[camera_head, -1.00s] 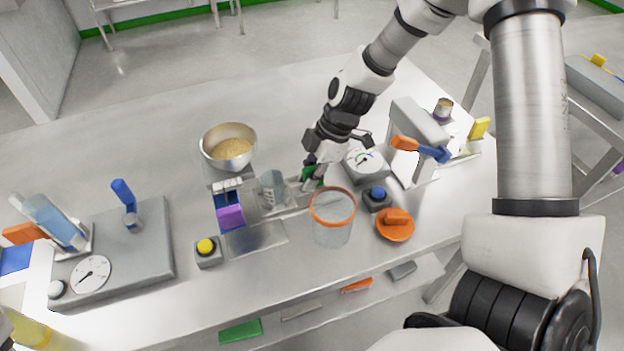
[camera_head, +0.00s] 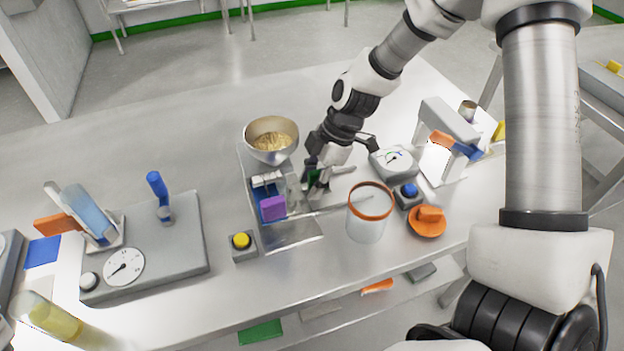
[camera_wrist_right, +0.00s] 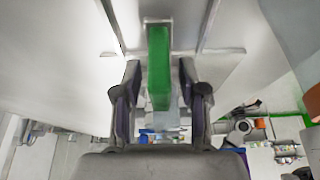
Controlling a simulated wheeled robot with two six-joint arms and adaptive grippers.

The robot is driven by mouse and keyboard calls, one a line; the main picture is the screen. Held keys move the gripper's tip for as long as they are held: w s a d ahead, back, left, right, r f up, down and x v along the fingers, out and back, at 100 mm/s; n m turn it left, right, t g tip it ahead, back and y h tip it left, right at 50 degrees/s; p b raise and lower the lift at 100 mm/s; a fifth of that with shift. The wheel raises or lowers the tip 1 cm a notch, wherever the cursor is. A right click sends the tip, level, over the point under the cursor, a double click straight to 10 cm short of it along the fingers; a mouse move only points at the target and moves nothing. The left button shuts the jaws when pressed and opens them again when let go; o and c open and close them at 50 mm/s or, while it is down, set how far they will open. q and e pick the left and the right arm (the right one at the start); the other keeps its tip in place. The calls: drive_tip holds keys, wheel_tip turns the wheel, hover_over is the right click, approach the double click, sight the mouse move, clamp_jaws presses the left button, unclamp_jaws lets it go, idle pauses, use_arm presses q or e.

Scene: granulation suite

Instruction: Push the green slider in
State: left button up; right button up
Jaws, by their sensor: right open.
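The green slider (camera_head: 318,176) shows as a small dark green patch between the fingers of my right gripper (camera_head: 317,186), on the bench device beside the metal bowl. In the right wrist view the slider (camera_wrist_right: 159,68) is an upright green bar between the two fingers of my right gripper (camera_wrist_right: 160,82). The gripper is open, with a gap visible on each side of the bar. In the head view the fingers hide most of the slider, and I cannot tell whether they touch it. My left gripper is not in view.
A purple block (camera_head: 272,207) and a metal bowl of granules (camera_head: 272,140) stand left of the gripper. A yellow button (camera_head: 241,241) sits in front.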

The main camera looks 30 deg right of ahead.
drive_tip(key=v, duration=1.2)
